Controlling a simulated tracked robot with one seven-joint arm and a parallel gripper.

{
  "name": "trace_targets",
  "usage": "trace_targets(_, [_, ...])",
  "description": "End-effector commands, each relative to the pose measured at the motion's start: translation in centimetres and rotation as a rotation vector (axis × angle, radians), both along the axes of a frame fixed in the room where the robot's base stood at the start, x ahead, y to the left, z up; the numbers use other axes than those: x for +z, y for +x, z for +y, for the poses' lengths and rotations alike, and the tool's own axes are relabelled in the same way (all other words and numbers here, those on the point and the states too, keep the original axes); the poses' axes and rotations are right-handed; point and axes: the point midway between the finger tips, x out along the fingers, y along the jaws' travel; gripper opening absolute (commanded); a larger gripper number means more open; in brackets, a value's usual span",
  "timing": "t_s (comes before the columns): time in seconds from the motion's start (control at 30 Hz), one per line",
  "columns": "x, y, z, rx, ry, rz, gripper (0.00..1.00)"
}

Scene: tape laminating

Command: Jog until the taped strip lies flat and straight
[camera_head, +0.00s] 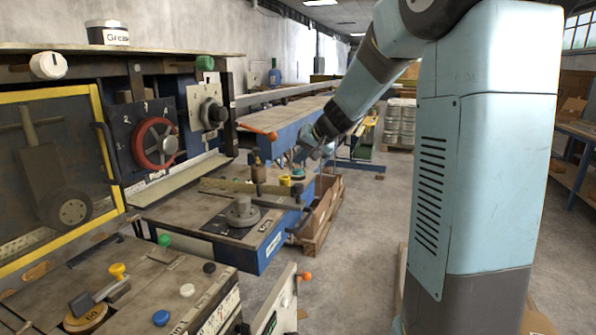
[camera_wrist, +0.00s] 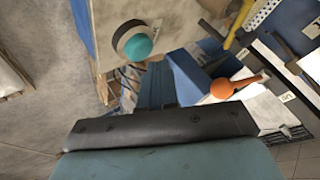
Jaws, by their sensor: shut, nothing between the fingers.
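My gripper (camera_head: 303,152) is at the low end of my arm in the head view, small and shown shut and empty, above the right end of the blue-sided machine bed (camera_head: 262,252). Just below it is a teal button (camera_head: 297,171), with a yellow cap (camera_head: 284,181) to its left. In the wrist view a round teal button (camera_wrist: 138,45) with a dark collar sits on a tan panel. An orange-knobbed lever (camera_wrist: 222,88) is to its right. I cannot pick out a taped strip for certain.
A red handwheel (camera_head: 155,143) and a yellow-framed guard (camera_head: 50,180) stand at left. An orange-handled lever (camera_head: 262,132) is near my arm. A front console (camera_head: 150,280) carries several coloured knobs. A box on a pallet (camera_head: 322,208) stands right of the bed.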

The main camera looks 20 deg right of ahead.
Motion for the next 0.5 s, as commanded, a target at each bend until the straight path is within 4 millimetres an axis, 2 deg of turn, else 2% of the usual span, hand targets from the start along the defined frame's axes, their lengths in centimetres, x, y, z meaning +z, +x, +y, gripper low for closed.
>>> trace_targets(0.33, [0.2, 0.0, 0.0, 0.000, 0.000, 0.000, 0.00])
trace_targets(0.5, [1.4, 0.1, 0.0, 0.001, -0.001, -0.003, 0.00])
